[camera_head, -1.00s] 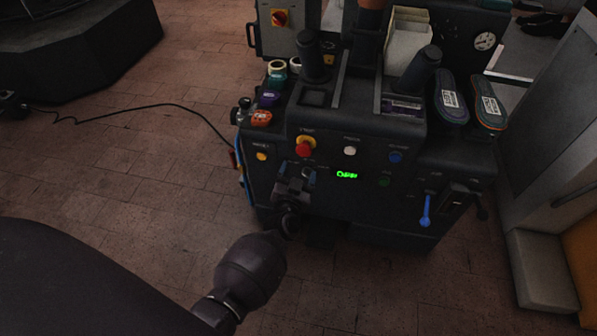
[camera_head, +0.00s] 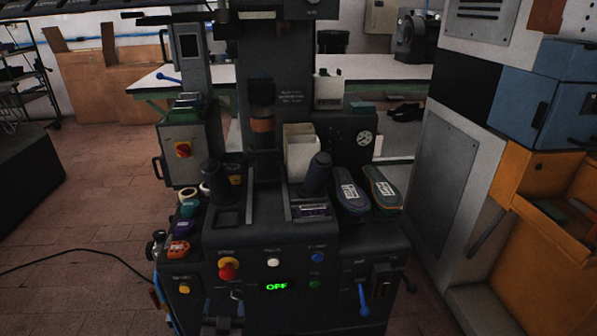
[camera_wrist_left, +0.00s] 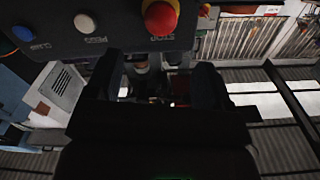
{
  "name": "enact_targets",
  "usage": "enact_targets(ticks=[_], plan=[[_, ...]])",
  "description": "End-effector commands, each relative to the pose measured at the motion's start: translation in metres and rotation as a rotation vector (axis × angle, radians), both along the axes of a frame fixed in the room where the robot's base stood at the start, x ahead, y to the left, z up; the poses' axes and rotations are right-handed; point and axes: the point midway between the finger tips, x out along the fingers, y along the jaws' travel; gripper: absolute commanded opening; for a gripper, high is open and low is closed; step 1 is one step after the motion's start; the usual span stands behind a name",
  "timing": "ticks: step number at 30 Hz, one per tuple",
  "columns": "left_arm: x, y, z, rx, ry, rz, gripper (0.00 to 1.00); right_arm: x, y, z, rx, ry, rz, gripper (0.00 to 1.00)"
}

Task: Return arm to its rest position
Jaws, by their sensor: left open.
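My left gripper (camera_head: 224,309) is at the bottom of the head view, in front of the dark press's control panel (camera_head: 258,301) and below the red button (camera_head: 228,268). Most of its arm is out of frame. In the left wrist view, the two dark fingers of the gripper (camera_wrist_left: 157,78) stand apart with nothing held between them. The red button (camera_wrist_left: 160,16), a white button (camera_wrist_left: 85,22) and a blue button (camera_wrist_left: 22,33) line the top of that view, clear of the fingers. A green display (camera_head: 277,287) on the panel reads OFF. My right gripper is not seen.
Two shoe soles (camera_head: 382,188) lie on the press's right side. A blue lever (camera_head: 363,299) is at its lower right. A black cable (camera_head: 75,253) runs over the floor (camera_head: 90,215) at left. An orange cabinet (camera_head: 520,255) stands at right.

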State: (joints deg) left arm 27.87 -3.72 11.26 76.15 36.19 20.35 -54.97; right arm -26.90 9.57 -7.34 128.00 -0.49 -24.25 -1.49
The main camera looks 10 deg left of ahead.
Motion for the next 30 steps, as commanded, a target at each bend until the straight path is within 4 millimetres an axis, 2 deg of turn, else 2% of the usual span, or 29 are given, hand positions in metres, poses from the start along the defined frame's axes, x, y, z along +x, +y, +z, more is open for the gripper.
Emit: enact_targets(ticks=[5,11,20,30], plan=[[-0.021,0.008,0.021,-0.004,0.005,-0.048,0.75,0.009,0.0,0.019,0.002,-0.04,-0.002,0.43],[-0.074,0.015,0.05,-0.024,0.06,-0.146,0.75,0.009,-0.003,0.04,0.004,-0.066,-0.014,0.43],[-0.171,0.019,0.078,-0.083,0.221,-0.242,0.75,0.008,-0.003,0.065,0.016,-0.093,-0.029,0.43],[-0.293,0.016,0.111,-0.174,0.449,-0.248,0.75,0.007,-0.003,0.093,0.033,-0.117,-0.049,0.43]])
